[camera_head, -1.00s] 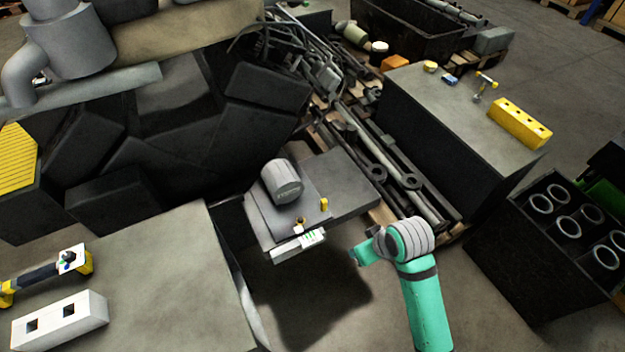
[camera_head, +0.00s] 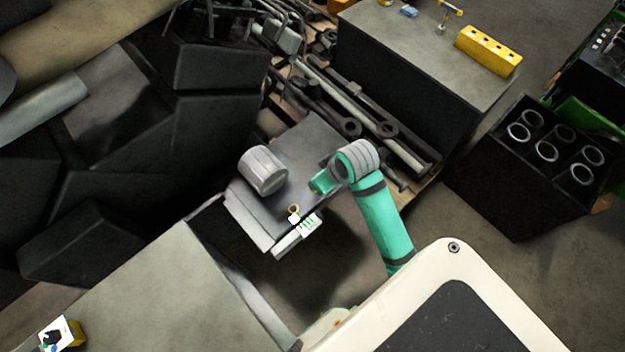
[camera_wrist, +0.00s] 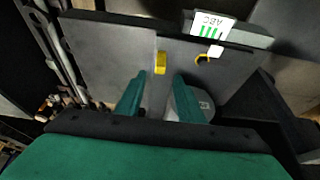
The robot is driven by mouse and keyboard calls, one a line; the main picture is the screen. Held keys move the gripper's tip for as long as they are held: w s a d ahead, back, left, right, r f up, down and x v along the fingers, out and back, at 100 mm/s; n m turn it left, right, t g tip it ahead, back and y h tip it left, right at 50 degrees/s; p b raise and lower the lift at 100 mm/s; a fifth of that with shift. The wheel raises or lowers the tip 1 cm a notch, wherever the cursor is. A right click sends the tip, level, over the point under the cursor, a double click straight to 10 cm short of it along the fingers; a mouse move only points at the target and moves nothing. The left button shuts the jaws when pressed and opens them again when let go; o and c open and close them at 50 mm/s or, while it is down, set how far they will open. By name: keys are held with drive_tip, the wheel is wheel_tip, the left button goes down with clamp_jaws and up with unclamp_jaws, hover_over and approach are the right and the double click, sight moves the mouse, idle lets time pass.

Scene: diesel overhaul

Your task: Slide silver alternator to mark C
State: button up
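The silver alternator (camera_head: 262,170) is a ribbed grey cylinder on a dark grey plate (camera_head: 300,142), towards its left side. In the wrist view the alternator (camera_wrist: 205,102) is partly hidden behind the right finger; I cannot tell whether they touch. My gripper (camera_wrist: 157,90) is open, with nothing seen between its two green fingers; in the head view it (camera_head: 320,185) is over the plate's right side. A white card (camera_wrist: 209,24) with "ABC" and green bars is at the plate's edge. The card's letters appear upside down. A yellow block (camera_wrist: 160,63) lies on the plate.
A brass ring (camera_head: 294,209) with a white tag lies near the card. Metal rods (camera_head: 345,105) lie behind the plate. A grey bench (camera_head: 165,295) stands front left, a dark cabinet (camera_head: 425,65) at back right. A black box of cylinder liners (camera_head: 500,190) stands right.

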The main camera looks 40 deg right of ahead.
drive_tip(key=x, duration=0.7)
drive_tip(key=shift+f, duration=0.25)
clamp_jaws()
